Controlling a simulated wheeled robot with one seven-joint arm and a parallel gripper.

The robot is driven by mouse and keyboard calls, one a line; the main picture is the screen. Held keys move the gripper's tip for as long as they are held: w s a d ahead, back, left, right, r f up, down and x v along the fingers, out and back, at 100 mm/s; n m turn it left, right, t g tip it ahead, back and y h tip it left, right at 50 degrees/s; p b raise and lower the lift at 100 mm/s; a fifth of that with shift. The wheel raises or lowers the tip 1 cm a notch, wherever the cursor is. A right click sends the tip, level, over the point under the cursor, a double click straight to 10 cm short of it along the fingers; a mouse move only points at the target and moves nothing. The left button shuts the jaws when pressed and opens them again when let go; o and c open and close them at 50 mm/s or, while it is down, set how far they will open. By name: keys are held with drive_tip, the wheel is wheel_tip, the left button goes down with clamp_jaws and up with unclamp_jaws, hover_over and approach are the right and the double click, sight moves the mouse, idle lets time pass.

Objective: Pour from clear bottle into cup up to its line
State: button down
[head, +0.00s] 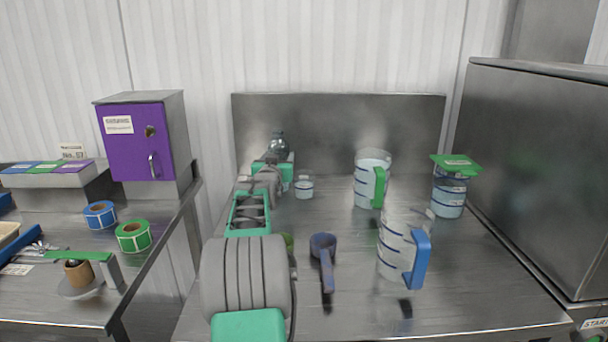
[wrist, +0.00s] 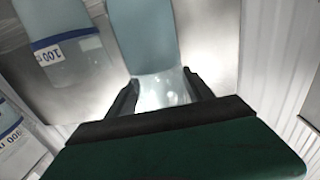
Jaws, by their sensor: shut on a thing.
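The clear bottle (head: 278,146) shows above my gripper (head: 272,164) at the back left of the steel table. In the wrist view the pale, see-through bottle (wrist: 143,40) lies between the two dark fingers of my gripper (wrist: 160,86), which is shut on it. Its lower part is hidden by my gripper in the head view. The small clear cup (head: 304,187) with a blue line stands upright just right of my gripper, apart from the bottle. In the wrist view the cup (wrist: 72,66) shows its blue line and a "100" label at upper left.
A green-handled jug (head: 367,180), a blue-handled jug (head: 395,246) and a green-lidded container (head: 449,198) stand to the right. A blue scoop (head: 324,250) lies in front. A steel back panel (head: 340,130) rises behind. The table between cup and jugs is clear.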

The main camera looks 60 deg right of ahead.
drive_tip(key=shift+r, duration=0.1)
drive_tip(key=s+a+r+b, duration=0.3)
drive_tip(key=s+a+b, duration=0.3)
drive_tip(key=a, duration=0.4)
drive_tip(key=shift+s+b, duration=0.2)
drive_tip(key=shift+b, duration=0.55)
drive_tip(key=shift+a, duration=0.1)
